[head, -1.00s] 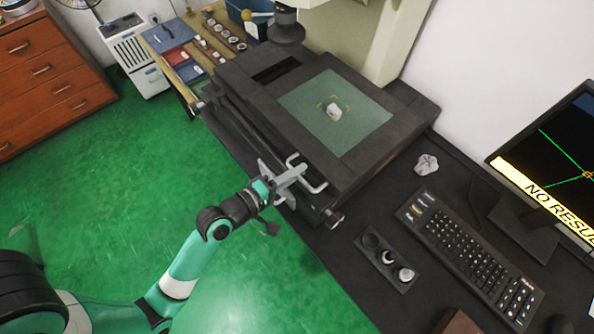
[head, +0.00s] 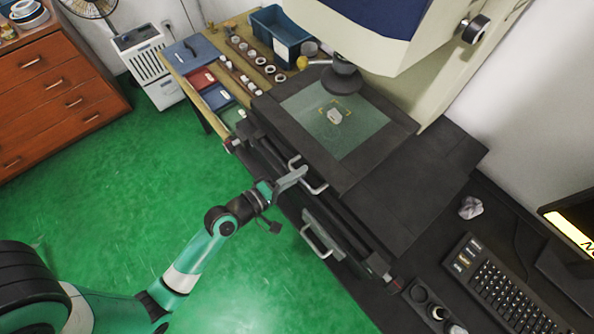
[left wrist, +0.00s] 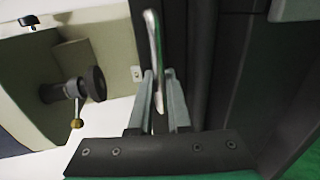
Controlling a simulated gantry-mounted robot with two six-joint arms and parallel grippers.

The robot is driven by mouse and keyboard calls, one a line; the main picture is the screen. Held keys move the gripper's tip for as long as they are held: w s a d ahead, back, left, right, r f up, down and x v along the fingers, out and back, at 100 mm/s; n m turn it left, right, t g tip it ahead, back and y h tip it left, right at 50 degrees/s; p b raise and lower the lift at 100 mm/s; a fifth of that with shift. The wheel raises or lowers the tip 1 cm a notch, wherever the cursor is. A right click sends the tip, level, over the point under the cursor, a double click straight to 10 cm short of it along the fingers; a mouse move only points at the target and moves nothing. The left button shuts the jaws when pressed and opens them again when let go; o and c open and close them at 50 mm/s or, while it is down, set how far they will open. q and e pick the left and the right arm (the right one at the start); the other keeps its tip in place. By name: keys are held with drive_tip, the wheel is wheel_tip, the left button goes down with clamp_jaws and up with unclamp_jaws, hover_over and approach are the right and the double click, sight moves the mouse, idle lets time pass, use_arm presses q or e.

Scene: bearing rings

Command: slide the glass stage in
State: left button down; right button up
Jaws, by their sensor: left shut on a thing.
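The glass stage is a greenish pane (head: 310,108) in a black frame (head: 392,128), under the microscope's dark lens (head: 342,82), which overlaps the pane's back right part. A small whitish piece (head: 334,116) lies on the glass by yellow corner marks. A metal bar handle (head: 316,188) sticks out from the frame's front. My left gripper (head: 300,172) is shut on this handle; in the left wrist view its fingers (left wrist: 158,85) stand either side of the bright handle bar (left wrist: 153,35). My right gripper is in neither current view.
A second handle (head: 318,243) sits on the base front, right of my left gripper. A black surface (head: 415,190) lies bare right of the glass. A side table (head: 232,55) holds rings, books and a blue bin (head: 278,36). A keyboard (head: 505,285) and monitor stand right.

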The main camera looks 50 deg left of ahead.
idle(0.4)
use_arm(q)
drive_tip(key=c, duration=0.9)
unclamp_jaws()
drive_tip(key=shift+a, duration=0.15)
drive_tip(key=shift+o, duration=0.2)
drive_tip(key=b+v, duration=0.1)
drive_tip(key=v, duration=1)
drive_tip(key=shift+s, duration=0.3)
